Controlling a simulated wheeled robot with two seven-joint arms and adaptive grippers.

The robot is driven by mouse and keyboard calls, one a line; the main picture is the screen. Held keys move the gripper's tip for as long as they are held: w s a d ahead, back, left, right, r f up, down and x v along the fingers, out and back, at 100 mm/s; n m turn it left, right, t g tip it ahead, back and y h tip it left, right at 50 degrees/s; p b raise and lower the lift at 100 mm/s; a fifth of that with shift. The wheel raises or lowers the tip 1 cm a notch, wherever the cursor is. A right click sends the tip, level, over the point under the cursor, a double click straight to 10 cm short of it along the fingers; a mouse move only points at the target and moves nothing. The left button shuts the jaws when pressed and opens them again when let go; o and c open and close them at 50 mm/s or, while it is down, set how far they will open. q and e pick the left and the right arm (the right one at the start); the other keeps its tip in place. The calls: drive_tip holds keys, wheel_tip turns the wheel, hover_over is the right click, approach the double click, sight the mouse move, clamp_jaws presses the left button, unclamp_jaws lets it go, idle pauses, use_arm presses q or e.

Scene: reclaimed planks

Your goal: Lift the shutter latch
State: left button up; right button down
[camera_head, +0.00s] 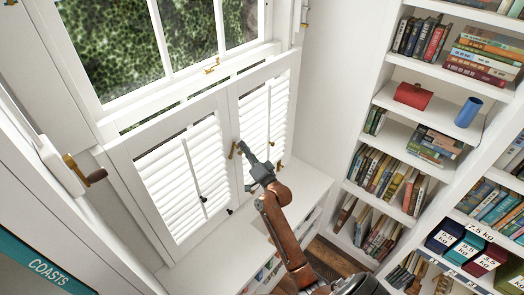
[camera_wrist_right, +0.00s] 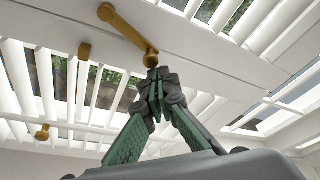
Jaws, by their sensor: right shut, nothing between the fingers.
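The white louvred shutters (camera_head: 180,165) stand closed below the window. The brass shutter latch (camera_head: 233,150) sits where the two panels meet. In the right wrist view the latch (camera_wrist_right: 128,28) is a brass bar slanting from a round end at upper left down to a small end near my fingertips. My right gripper (camera_head: 243,149) is shut and empty at the latch. In the right wrist view its fingertips (camera_wrist_right: 156,76) are together just below the latch's lower end; I cannot tell whether they touch it. My left gripper is not in view.
A brass window catch (camera_head: 211,66) is on the sash above. A crank handle (camera_head: 90,176) sticks out at left. A white sill bench (camera_head: 300,185) lies below the shutters. Bookshelves (camera_head: 400,122) stand at right, with a red box (camera_head: 412,95) and a blue cup (camera_head: 468,112).

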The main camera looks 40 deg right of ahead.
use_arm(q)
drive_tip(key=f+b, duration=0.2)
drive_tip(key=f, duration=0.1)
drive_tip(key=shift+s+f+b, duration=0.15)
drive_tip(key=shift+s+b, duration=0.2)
use_arm(e)
drive_tip(key=a+n+y, duration=0.1)
drive_tip(key=n, duration=0.1)
drive_tip(key=a+n, duration=0.1)
drive_tip(key=n, duration=0.1)
drive_tip(key=a+n+t+y, duration=0.1)
drive_tip(key=n, duration=0.1)
drive_tip(key=shift+s+a+r+y, duration=0.25)
drive_tip(key=shift+s+a+y, duration=0.05)
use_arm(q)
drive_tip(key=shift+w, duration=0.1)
use_arm(e)
drive_tip(key=shift+n, duration=0.3)
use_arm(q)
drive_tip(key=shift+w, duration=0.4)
use_arm(e)
drive_tip(key=shift+a, duration=0.1)
